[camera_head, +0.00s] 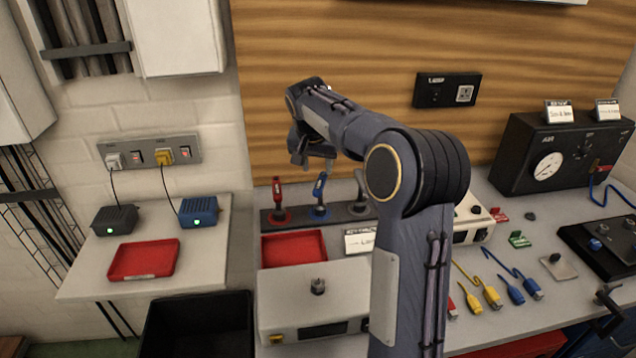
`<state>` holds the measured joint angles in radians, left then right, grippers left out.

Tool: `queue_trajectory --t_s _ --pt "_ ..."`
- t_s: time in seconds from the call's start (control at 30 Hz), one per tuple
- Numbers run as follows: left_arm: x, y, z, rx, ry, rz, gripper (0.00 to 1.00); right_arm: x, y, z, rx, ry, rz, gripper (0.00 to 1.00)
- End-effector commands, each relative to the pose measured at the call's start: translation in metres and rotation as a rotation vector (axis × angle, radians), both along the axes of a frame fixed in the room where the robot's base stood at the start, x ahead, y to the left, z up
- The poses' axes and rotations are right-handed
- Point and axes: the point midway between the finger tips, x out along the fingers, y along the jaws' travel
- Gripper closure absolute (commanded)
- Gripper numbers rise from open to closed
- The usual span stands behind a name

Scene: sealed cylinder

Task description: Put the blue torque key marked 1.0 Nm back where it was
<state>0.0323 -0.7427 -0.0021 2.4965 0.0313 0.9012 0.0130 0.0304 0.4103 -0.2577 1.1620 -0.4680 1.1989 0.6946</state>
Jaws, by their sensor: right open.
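The blue torque key (320,190) stands nearly upright in the blue-ringed middle place of the dark rack (265,217). Its marking is too small to read. A red key (277,192) stands to its left and a grey key (360,188) to its right, partly beside my arm. My right gripper (315,161) is open, with fingers pointing down, just above the blue key's top in the picture. It appears empty and apart from the key. My left gripper is not in view.
A red tray (294,247) and a light box with a knob (317,286) lie in front of the rack. My right arm hides part of the bench. A gauge box (547,167), cables (491,296) and small connectors are on the right. A black bin (197,327) stands at lower left.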

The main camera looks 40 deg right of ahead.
Motion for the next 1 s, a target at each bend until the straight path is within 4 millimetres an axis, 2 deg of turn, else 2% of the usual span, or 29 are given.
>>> queue_trajectory --t_s 0.17,0.27,0.37,0.5,0.57,0.7,0.83,0.9,1.0 --pt "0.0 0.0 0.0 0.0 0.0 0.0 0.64 -0.004 0.002 0.004 0.005 -0.001 0.006 0.57" --pt "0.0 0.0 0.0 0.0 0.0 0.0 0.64 -0.02 0.011 0.008 0.04 -0.012 0.044 0.57" --pt "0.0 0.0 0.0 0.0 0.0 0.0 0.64 -0.054 0.034 0.014 0.109 -0.037 0.138 0.57" --pt "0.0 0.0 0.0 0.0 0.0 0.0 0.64 -0.126 0.09 0.015 0.215 -0.101 0.337 0.57" --pt "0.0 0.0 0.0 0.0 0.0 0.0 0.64 -0.158 0.117 0.01 0.25 -0.131 0.425 0.57" --pt "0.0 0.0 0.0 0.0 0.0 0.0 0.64 -0.229 0.175 -0.011 0.295 -0.2 0.609 0.57" --pt "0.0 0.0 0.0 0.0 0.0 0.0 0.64 -0.276 0.214 -0.037 0.306 -0.245 0.729 0.57" --pt "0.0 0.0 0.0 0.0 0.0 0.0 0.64 -0.292 0.228 -0.049 0.306 -0.259 0.768 0.57" --pt "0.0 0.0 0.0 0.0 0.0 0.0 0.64 -0.304 0.238 -0.06 0.305 -0.27 0.801 0.57"
